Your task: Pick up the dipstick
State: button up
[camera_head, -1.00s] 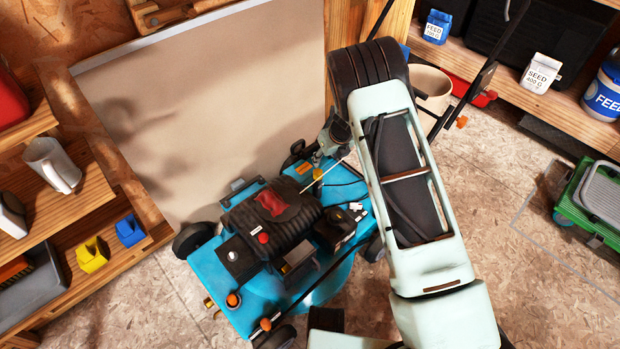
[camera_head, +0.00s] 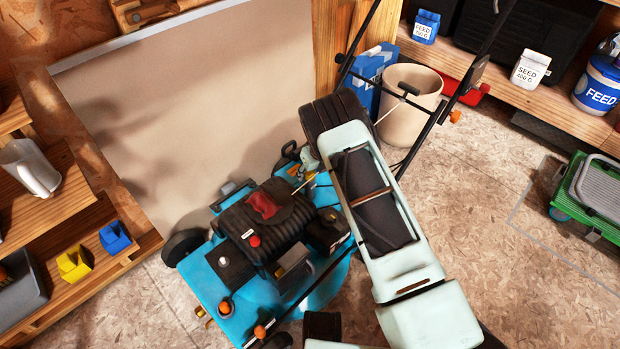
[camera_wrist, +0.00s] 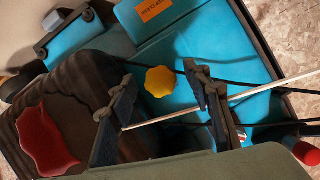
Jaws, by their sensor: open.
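The blue mower (camera_head: 228,285) stands on the floor with its dark ribbed engine cover (camera_head: 265,222) on top. In the wrist view a yellow knobbed cap (camera_wrist: 160,81), which looks like the dipstick's head, sits over the blue deck. My gripper (camera_wrist: 161,74) is open, with one finger on each side of the cap in the picture. I cannot tell how far above it the fingers are. A thin pale rod (camera_wrist: 270,87) runs across behind the right finger; I cannot tell whether it belongs to the dipstick. In the head view my gripper (camera_head: 308,168) is at the mower's far side, partly hidden.
A red part (camera_wrist: 45,138) lies on the engine cover, left of the fingers. Dark cables cross the deck on the right. The mower's handle bars (camera_head: 440,108) rise beside my arm, near a beige bucket (camera_head: 408,122).

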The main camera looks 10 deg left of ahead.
jog(key=c, duration=1.2)
jog(key=shift+o, duration=0.2)
jog(key=shift+r, duration=0.15)
notch_tip(320, 180, up, 18)
jog(key=p, duration=0.6)
